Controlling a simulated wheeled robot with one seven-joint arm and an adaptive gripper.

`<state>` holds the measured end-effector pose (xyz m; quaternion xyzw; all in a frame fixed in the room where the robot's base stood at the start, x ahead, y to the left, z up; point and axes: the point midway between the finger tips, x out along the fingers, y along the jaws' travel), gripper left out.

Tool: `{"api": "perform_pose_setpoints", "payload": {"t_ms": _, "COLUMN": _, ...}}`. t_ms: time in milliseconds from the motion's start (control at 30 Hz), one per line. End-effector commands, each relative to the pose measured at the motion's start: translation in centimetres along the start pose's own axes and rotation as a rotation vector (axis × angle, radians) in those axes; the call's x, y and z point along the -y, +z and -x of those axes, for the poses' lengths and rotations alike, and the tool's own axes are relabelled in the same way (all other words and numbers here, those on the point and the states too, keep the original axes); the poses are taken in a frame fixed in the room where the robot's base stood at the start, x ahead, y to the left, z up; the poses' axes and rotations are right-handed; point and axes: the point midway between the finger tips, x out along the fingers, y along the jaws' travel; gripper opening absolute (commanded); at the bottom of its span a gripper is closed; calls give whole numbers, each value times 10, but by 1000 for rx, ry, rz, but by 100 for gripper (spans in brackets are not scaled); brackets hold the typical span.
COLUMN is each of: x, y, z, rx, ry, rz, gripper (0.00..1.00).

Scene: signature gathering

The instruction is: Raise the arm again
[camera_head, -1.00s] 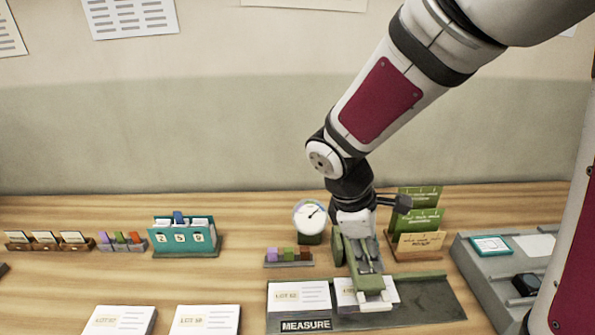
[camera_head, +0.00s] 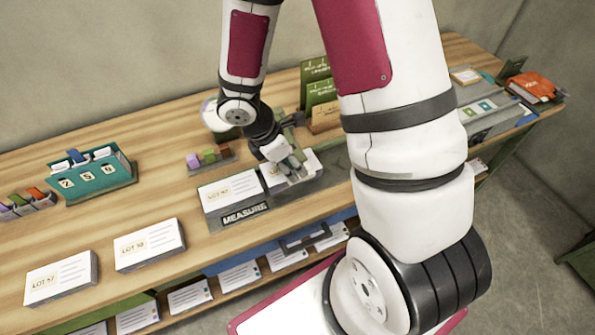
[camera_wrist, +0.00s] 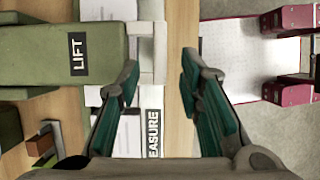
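In the wrist view a green lever arm (camera_wrist: 75,55) with a LIFT label lies at upper left, its pale end bar (camera_wrist: 160,52) reaching to the gap between my fingertips. My gripper (camera_wrist: 160,78) is open, its teal-padded fingers apart. I cannot tell whether they touch the bar. In the head view my gripper (camera_head: 284,166) is low over the measuring station, hiding most of the lever. The dark station base (camera_head: 233,217) carries a MEASURE label and a lot card (camera_head: 230,192); another card (camera_head: 312,163) is partly hidden beside my gripper.
Green stands (camera_head: 318,85) are behind right. A teal card holder (camera_head: 95,178) and lot cards (camera_head: 150,244) are to the left. Below is a shelf of cards (camera_head: 240,276).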

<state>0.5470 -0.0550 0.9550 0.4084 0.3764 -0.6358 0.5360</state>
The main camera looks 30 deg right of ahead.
Motion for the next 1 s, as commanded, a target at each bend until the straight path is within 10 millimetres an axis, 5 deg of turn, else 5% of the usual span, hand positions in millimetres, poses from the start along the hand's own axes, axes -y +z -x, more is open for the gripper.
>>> {"api": "perform_pose_setpoints", "payload": {"t_ms": 300, "x": 0, "y": 0, "z": -39, "rx": -1, "ry": -1, "rz": 0, "gripper": 33}}
{"api": "perform_pose_setpoints", "payload": {"t_ms": 667, "x": 0, "y": 0, "z": -43, "rx": -1, "ry": 1, "rz": -1, "gripper": 33}}
{"api": "perform_pose_setpoints", "payload": {"t_ms": 833, "x": 0, "y": 0, "z": -43, "rx": -1, "ry": 1, "rz": -1, "gripper": 0}}
{"api": "perform_pose_setpoints", "payload": {"t_ms": 1000, "x": 0, "y": 0, "z": -43, "rx": -1, "ry": 1, "rz": -1, "gripper": 0}}
